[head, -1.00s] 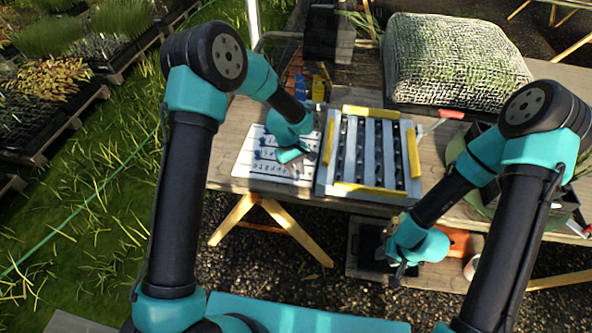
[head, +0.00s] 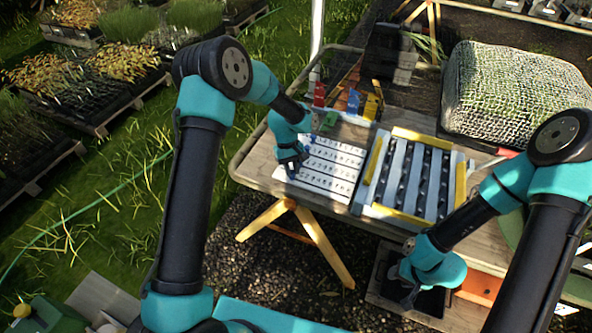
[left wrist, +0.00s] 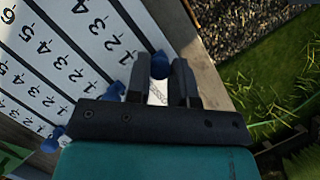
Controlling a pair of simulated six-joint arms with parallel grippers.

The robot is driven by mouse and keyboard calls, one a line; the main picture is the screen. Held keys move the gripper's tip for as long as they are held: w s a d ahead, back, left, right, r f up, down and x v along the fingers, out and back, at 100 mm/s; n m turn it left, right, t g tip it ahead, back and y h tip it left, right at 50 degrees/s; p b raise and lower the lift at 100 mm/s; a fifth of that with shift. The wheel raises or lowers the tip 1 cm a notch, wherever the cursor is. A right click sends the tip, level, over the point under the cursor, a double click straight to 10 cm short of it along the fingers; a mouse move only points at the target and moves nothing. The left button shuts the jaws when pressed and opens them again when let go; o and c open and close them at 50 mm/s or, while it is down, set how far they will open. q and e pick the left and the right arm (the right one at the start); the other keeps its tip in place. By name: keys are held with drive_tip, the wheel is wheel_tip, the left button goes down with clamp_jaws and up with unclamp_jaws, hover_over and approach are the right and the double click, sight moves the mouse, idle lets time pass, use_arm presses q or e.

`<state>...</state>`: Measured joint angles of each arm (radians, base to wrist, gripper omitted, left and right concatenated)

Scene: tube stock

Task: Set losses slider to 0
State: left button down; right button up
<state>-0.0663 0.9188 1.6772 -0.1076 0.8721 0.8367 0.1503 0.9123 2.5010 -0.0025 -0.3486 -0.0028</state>
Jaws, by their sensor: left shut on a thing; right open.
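The white slider board (head: 335,168) lies on the table's left part, with several rows of printed numbers. My left gripper (head: 290,166) is at its left edge, low over the board. In the left wrist view my left gripper (left wrist: 160,76) has its fingers around a blue slider knob (left wrist: 159,65). That knob sits past the 1 of its row, at the low end near the board's edge. Other blue knobs (left wrist: 115,91) also sit near the low ends of their rows. Row names are not readable. My right gripper (head: 408,296) is open and empty, away from the board.
A grey rack with yellow edges (head: 410,138) stands right of the board. Red, blue and yellow items (head: 353,101) stand behind it. A net-covered block (head: 515,95) is at the back right. A dark crate (head: 430,303) is below my right gripper.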

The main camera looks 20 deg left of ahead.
use_arm(q)
drive_tip(key=shift+a, duration=0.15)
drive_tip(key=c, duration=1)
unclamp_jaws()
drive_tip(key=shift+r, duration=0.15)
drive_tip(key=v, duration=1.7)
drive_tip(key=shift+r, duration=0.1)
drive_tip(key=shift+s, duration=0.1)
